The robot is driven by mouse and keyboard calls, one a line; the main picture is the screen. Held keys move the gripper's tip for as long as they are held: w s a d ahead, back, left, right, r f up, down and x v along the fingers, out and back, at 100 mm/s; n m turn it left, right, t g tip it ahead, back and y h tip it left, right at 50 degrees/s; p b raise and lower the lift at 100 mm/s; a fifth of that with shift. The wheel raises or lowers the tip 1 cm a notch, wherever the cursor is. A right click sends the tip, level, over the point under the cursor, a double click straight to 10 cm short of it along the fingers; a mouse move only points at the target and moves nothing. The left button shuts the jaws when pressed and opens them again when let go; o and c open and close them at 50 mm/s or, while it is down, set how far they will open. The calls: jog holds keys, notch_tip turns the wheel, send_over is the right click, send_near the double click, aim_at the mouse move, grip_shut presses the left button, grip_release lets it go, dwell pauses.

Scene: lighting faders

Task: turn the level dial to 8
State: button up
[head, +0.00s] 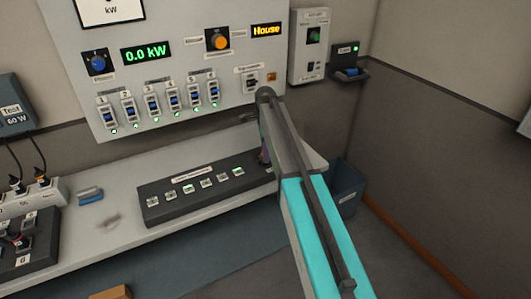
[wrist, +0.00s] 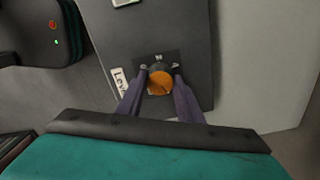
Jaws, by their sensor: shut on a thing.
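The level dial (wrist: 160,84) is an orange round knob on a dark panel (wrist: 195,90) in the wrist view. A white label beside it starts with "Lev" and is partly covered by my gripper. My gripper (wrist: 160,72) has its two purple fingers on either side of the knob, shut on it. The knob's pointer and the scale numbers are too small to read. In the head view my gripper (head: 264,152) is mostly hidden behind my arm at the right end of the dark button box, and the dial is hidden there.
The wall panel (head: 140,90) with a "0.0 kW" display, several blue faders and an orange selector knob (head: 218,40) is above. The dark button box (head: 160,211) lies on the grey shelf (head: 120,250). A blue bin (head: 346,185) stands right of my arm.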

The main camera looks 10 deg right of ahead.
jog(key=shift+a+m, duration=0.1)
jog(key=shift+m, duration=1.2)
jog(key=o, duration=1)
jog(key=shift+o, duration=0.2)
jog(key=shift+r, duration=0.2)
notch_tip(320, 180, up, 14)
jog(key=b, duration=0.2)
jog(key=shift+f+b, duration=0.25)
jog(key=shift+b, duration=0.15)
jog(key=shift+s+f, duration=0.1)
